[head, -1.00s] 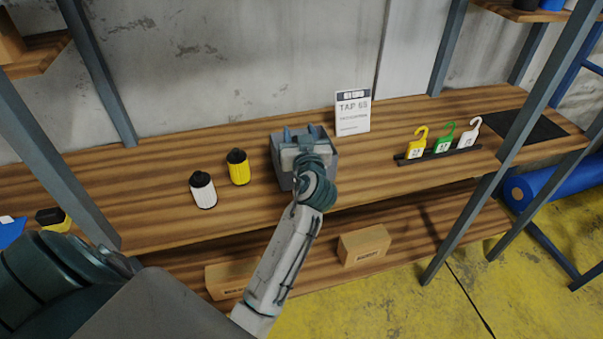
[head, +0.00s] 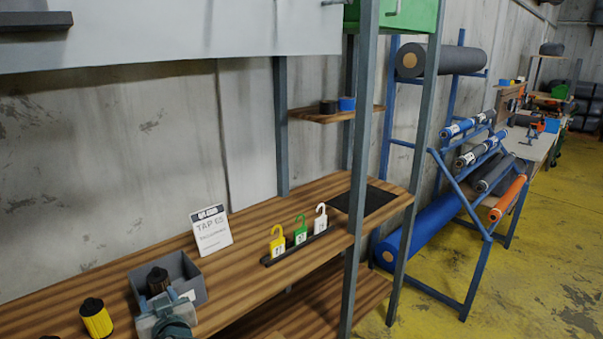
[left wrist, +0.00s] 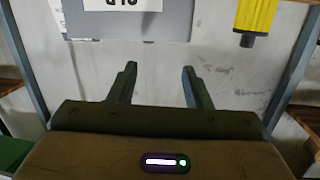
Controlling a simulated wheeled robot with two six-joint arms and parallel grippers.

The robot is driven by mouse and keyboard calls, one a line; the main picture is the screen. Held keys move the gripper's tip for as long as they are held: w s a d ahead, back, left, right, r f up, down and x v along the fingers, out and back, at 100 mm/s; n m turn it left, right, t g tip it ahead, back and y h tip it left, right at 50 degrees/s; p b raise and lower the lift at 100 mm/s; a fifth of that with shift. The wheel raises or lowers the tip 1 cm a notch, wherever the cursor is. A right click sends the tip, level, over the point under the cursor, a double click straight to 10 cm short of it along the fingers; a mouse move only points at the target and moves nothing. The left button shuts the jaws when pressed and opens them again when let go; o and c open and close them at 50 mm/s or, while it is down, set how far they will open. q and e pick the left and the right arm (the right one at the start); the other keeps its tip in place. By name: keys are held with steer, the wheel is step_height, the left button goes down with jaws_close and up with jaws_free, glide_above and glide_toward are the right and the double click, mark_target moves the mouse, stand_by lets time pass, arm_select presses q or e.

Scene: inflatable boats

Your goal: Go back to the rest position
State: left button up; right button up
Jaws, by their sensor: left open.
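My left gripper (head: 165,308) is at the bottom left of the head view, just in front of the grey bin (head: 196,285) on the wooden bench. In the left wrist view its two fingers (left wrist: 160,85) are apart with nothing between them. The bin also shows at the top of that view (left wrist: 178,25), beyond the fingertips and apart from them. A black-capped thing (head: 158,280) stands in the bin; its lower part is hidden. My right gripper is not in view.
A yellow bottle (head: 97,320) stands left of the bin. A sign (head: 211,230) stands behind it. Yellow, green and white hooked tags (head: 300,230) stand in a black rack on the right. A shelf post (head: 362,170) rises at the bench front. The yellow floor (head: 500,320) is open at right.

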arm_select(q)
steer(key=s+d+f+m+g+h, duration=0.1)
steer(key=s+f+m+g+h, duration=0.25)
steer(key=s+f, duration=0.9)
steer(key=s+d+f+m+g+h, duration=0.2)
steer(key=s+d+f+g+h, duration=0.15)
steer(key=s, duration=0.65)
steer(key=s+d+f+m+g+h, duration=0.2)
steer(key=s+d+f+m+h, duration=0.15)
steer(key=s, duration=0.65)
step_height(320, 180, down, 30)
steer(key=a+n+g, duration=0.1)
steer(key=a, duration=0.2)
steer(key=s+f+g, duration=0.1)
steer(key=s+f, duration=1.7)
steer(key=shift+a+y, duration=0.35)
steer(key=shift+a, duration=0.1)
